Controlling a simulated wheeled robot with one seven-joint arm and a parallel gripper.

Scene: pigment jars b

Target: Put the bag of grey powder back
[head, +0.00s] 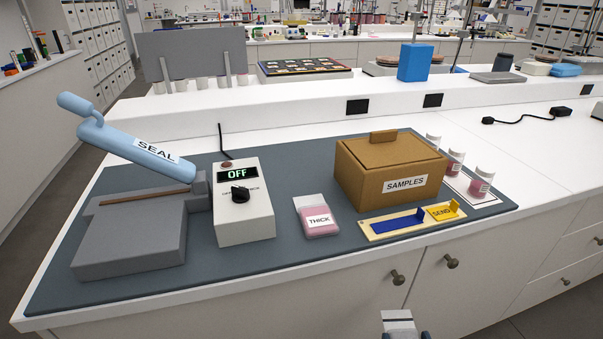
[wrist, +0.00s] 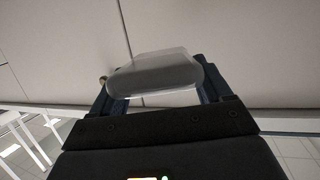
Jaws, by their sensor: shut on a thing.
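My gripper (wrist: 158,88) is shut on the bag of grey powder (wrist: 155,70), a clear bag with grey contents, held between its two fingers in the wrist view. In the head view the bag (head: 398,317) shows at the bottom edge, with a pale label, in front of the cabinet doors and below the counter edge. Most of my gripper is cut off there. The brown SAMPLES box (head: 390,172) stands on the dark mat with its lid on. A pink bag labelled THICK (head: 316,216) lies left of the box.
The sealer (head: 135,225) has its blue SEAL lever (head: 140,148) raised. The control box (head: 243,205) reads OFF. A tray with a blue strip and yellow SEND tag (head: 412,224) lies before the box. Several pink-filled jars (head: 480,182) stand at right. The mat's front edge (head: 270,280) is bare.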

